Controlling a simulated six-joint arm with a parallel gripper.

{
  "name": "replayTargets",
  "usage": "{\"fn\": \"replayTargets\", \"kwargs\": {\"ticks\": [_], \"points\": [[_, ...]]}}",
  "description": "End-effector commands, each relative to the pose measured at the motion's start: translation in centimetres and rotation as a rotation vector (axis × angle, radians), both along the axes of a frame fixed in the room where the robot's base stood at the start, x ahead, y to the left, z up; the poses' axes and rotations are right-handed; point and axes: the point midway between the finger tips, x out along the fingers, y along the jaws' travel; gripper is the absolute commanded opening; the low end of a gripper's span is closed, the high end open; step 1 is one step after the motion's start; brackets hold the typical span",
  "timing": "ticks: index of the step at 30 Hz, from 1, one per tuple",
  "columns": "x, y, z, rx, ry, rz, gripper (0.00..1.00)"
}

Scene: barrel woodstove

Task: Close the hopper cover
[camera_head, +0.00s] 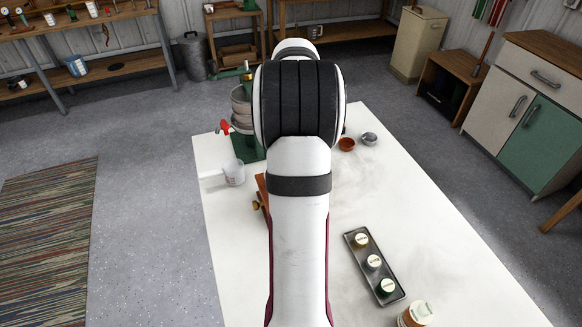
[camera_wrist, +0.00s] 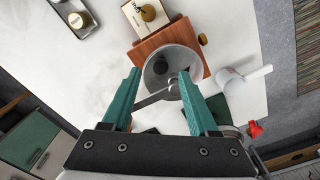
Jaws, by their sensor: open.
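A wooden grinder box (camera_wrist: 150,45) with a brass knob (camera_wrist: 203,39) shows in the wrist view. A round grey metal hopper (camera_wrist: 188,62) sits on it, with a dark rounded part inside its rim. A thin grey metal bar crosses its lower side between my fingers. I cannot tell the cover apart from the hopper clearly. My gripper (camera_wrist: 160,74) is open, its teal fingers spread over the hopper with nothing seen held. In the head view my arm hides most of the grinder; only an orange-brown edge (camera_head: 262,188) shows.
A white cup (camera_head: 234,173) stands left of the grinder. A green machine with a red handle (camera_head: 225,127) stands behind it. A brown bowl (camera_head: 346,144) and a metal bowl (camera_head: 369,138) stand beyond my arm. A tray (camera_head: 397,294) holds three jars.

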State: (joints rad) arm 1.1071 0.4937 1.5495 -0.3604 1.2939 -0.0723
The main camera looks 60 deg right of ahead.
Motion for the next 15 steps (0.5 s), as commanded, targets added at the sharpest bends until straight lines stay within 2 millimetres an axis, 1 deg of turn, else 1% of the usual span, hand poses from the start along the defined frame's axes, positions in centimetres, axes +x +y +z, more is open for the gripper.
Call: {"fn": "replayTargets", "kwargs": {"ticks": [1, 3, 6, 9, 15], "points": [[0.0, 0.1, -0.9, 0.004, 0.002, 0.000, 0.60], [0.0, 0.0, -1.7, 0.002, 0.001, 0.000, 0.60], [0.0, 0.0, -2.6, 0.002, 0.000, 0.000, 0.60], [0.0, 0.0, -2.9, 0.000, 0.000, 0.000, 0.60], [0.0, 0.0, -2.9, 0.000, 0.000, 0.000, 0.60]]}}
